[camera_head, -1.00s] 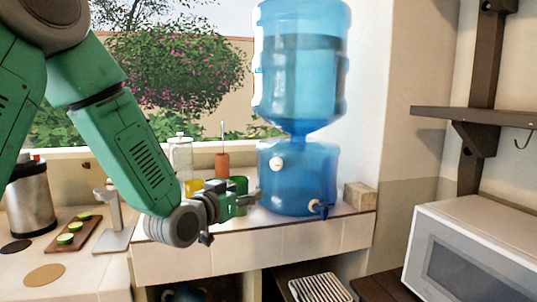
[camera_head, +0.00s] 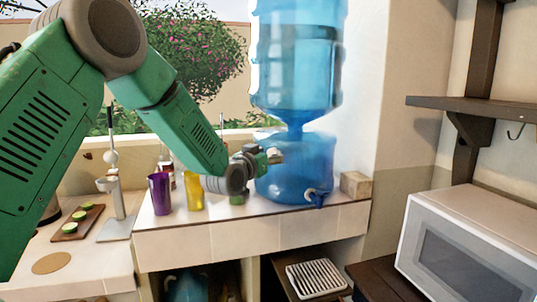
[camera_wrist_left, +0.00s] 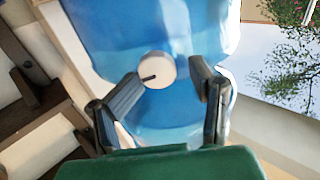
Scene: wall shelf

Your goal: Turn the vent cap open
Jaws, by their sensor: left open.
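The vent cap (camera_wrist_left: 157,70) is a white round knob with a dark line on its face, on the front of the lower blue dispenser (camera_head: 300,170). In the left wrist view the line runs from the cap's middle to its left edge. My left gripper (camera_head: 273,155) is open in front of the dispenser. In the left wrist view its fingers stand on either side of the cap, with gaps showing; contact cannot be seen. In the head view the gripper mostly hides the cap. My right gripper is not in view.
A blue water jug (camera_head: 298,60) stands on top of the dispenser. A dark blue tap (camera_head: 316,197) sits low on its front. A purple cup (camera_head: 160,193) and a yellow cup (camera_head: 194,190) stand left on the ledge. A wooden block (camera_head: 355,185) is at right.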

